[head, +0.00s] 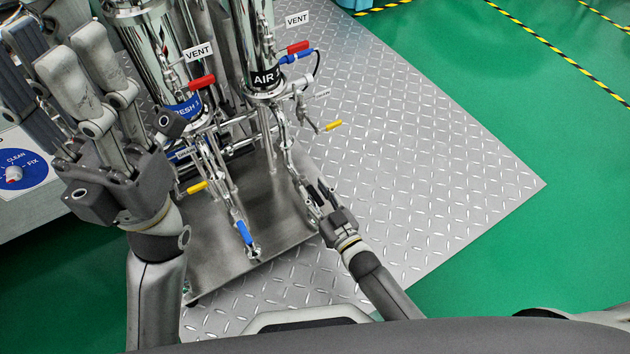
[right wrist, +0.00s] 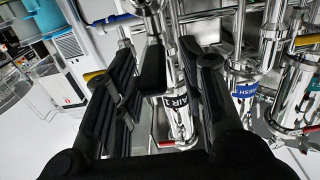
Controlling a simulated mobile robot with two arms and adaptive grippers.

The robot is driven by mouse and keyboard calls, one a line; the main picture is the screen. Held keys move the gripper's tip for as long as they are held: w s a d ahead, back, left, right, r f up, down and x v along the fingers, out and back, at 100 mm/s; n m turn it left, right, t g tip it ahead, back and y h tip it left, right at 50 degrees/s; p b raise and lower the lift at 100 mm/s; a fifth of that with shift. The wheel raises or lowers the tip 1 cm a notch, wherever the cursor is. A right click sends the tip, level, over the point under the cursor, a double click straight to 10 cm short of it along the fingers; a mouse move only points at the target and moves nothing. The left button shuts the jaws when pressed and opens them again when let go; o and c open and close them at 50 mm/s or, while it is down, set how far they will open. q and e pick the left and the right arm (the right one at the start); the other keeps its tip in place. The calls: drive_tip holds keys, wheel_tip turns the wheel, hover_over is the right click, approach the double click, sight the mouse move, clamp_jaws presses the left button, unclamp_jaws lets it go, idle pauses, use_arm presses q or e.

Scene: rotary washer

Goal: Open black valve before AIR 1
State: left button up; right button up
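The AIR cylinder (head: 264,78) stands upright with a black label band; its label also shows in the right wrist view (right wrist: 181,98). A steel pipe (head: 291,160) runs down from it toward my right gripper (head: 318,197). In the right wrist view, a black handle-like part (right wrist: 152,85) shows between the spread fingers of my right gripper (right wrist: 160,85); it seems to be the black valve's handle. I cannot tell whether the fingers touch it. The valve body is mostly hidden by the gripper. My left gripper (head: 82,75) is open and empty, raised at the left.
A FRESH cylinder (head: 183,107) stands left of AIR. Red handles (head: 202,82), blue handles (head: 244,232) and yellow handles (head: 197,187) sit on nearby pipes. A CLEAN/FIX panel (head: 15,170) is at far left. The diamond-plate floor (head: 430,150) at the right is clear.

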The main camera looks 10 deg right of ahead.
sight(315, 196)
wheel_tip(315, 196, up, 9)
idle(0.5)
idle(0.4)
